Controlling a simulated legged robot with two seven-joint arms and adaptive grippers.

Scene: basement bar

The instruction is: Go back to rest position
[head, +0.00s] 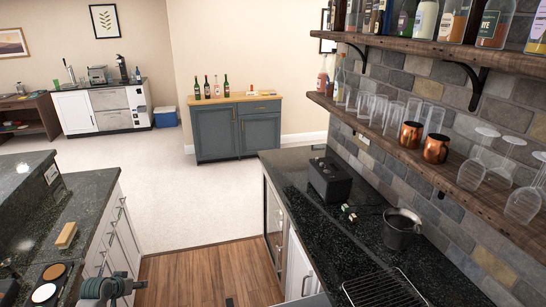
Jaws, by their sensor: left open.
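My left gripper (128,284) shows at the bottom left edge, dark, at the end of a grey-green arm link. It is open, with nothing seen between its fingers. It is beside the left counter (92,203), near its front edge and drawers; I cannot tell the exact gap. My right gripper is not in view.
On the left counter are a wooden block (66,235) and a dark tray with round pieces (55,271). The right counter (300,165) holds a black box (329,180), a dark bucket (400,232) and a wire rack (384,290).

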